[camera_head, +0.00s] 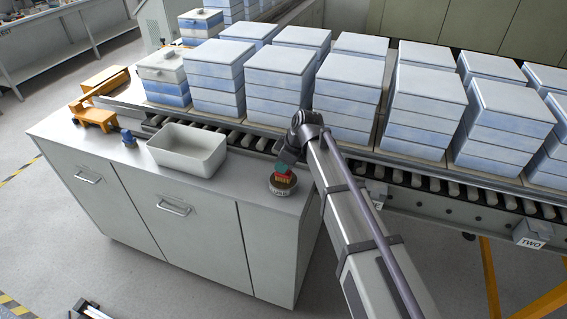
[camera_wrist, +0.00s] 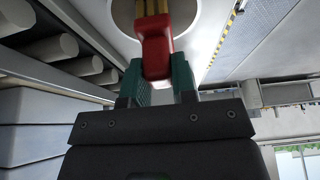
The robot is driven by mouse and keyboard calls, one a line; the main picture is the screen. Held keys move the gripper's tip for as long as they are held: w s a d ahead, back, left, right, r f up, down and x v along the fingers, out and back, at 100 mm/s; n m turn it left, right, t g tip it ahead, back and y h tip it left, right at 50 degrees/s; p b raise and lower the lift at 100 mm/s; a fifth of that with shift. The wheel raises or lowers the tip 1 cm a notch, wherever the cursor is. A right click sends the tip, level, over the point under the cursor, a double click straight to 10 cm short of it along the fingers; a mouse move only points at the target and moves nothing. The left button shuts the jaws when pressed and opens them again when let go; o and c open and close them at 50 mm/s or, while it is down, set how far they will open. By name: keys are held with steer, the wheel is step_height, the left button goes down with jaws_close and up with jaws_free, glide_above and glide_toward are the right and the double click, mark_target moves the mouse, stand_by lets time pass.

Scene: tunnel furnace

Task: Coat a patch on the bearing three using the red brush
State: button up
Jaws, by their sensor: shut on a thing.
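The red brush (camera_head: 284,180) is held at the right end of the grey cabinet top. My gripper (camera_wrist: 158,88) has green fingers shut on its red handle (camera_wrist: 156,48) in the wrist view. The brush's yellow end points away from the gripper over a round pot with a pale inside (camera_wrist: 190,17). In the head view this labelled pot (camera_head: 282,190) is directly under the brush; I cannot tell whether the brush touches its contents. A labelled block (camera_head: 376,204) on the conveyor's side is partly hidden by my arm; its label ends in E. Another block reads TWO (camera_head: 533,242).
A white tray (camera_head: 187,160), a small blue item (camera_head: 129,139) and an orange stand (camera_head: 95,115) are on the cabinet top (camera_head: 228,190). Stacks of blue-white boxes (camera_head: 424,105) line the roller conveyor behind. Yellow legs (camera_head: 489,275) stand at the lower right.

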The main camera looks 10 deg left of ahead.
steer(key=shift+r+p, duration=3.55)
steer(key=shift+r, duration=0.05)
steer(key=shift+f, duration=0.15)
